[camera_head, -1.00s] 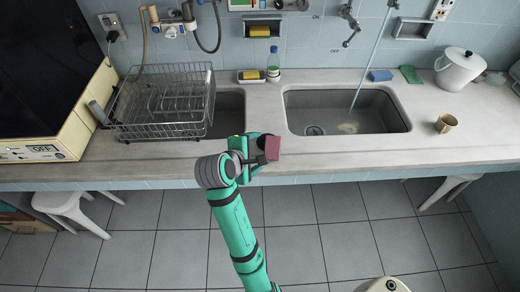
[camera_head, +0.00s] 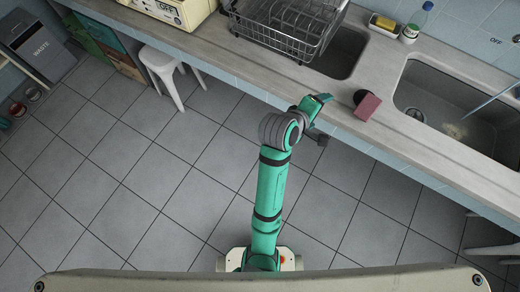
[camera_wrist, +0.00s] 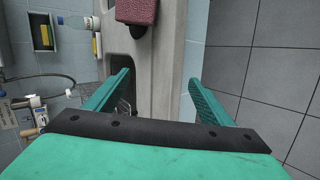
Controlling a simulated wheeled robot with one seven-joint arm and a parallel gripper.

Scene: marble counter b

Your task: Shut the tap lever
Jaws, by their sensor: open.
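The tap lever cannot be made out clearly in either current view. The word OFF shows on the wall at the upper right of the head view. A thin stream of water (camera_head: 490,103) falls into the right sink (camera_head: 422,82); the spout is out of frame. My gripper (camera_head: 320,104) is at the counter's front edge, left of a dark red block. In the wrist view my gripper (camera_wrist: 160,82) has its two teal fingers wide apart, with nothing between them. It is well away from the water stream.
The dark red block (camera_head: 368,107) lies near the counter's front edge; it also shows in the wrist view (camera_wrist: 137,11). A wire dish rack (camera_head: 290,30) stands at the back left. A bottle (camera_head: 416,22) and yellow sponge (camera_head: 383,24) stand behind the sinks. A white stool (camera_head: 165,65) stands below.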

